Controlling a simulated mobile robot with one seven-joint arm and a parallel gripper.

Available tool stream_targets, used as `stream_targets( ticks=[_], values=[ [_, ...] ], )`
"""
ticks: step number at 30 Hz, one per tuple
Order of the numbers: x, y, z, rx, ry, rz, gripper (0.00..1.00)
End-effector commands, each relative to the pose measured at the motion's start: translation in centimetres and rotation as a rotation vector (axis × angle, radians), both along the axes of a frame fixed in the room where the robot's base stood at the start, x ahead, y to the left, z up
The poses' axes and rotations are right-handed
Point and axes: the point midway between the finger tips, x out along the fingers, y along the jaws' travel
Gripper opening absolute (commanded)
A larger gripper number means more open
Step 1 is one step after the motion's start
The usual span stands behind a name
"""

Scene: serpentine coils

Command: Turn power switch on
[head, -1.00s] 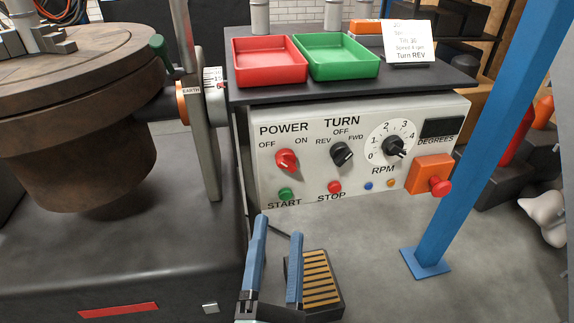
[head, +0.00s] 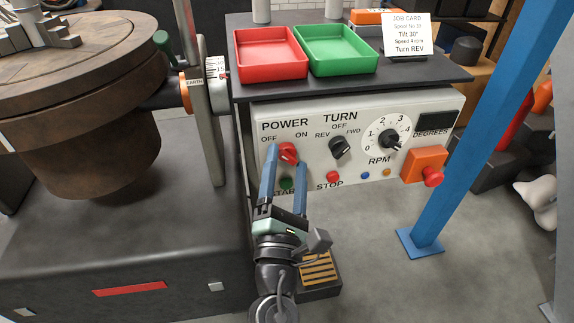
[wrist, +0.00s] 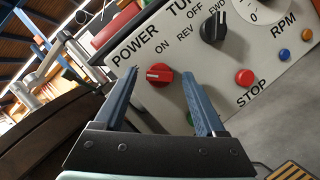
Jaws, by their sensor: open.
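The red POWER switch knob (head: 288,152) is on the light control panel (head: 370,155), below the OFF and ON labels. In the wrist view the knob (wrist: 159,74) shows a white line on its left part, on the side away from ON. The OFF label is not visible there. My gripper (head: 286,158) is open in front of the panel, its two blue fingers on either side of the knob. In the wrist view the knob appears between the fingertips (wrist: 160,80). I cannot tell whether either finger touches it. My right finger partly covers the START button (head: 287,184).
The TURN knob (head: 339,147) and the red STOP button (head: 334,176) are to the right. A red emergency button (head: 432,176) sticks out at the panel's right end. A blue post (head: 470,130) stands right. The large turntable (head: 80,100) is left.

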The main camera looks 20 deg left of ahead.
Motion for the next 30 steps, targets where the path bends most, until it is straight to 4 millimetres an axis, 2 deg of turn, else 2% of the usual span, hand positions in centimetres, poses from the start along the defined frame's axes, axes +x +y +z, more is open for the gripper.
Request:
stream_targets(
  ticks=[2, 14, 23, 30],
  values=[
    [-0.01, 0.0, 0.0, 0.0, 0.0, 0.0, 0.72],
    [-0.03, -0.01, 0.02, 0.0, 0.0, 0.0, 0.01],
    [-0.04, 0.0, 0.12, 0.014, 0.01, 0.0, 0.0],
    [-0.09, 0.05, 0.42, 0.1, 0.068, -0.001, 0.0]
  ],
)
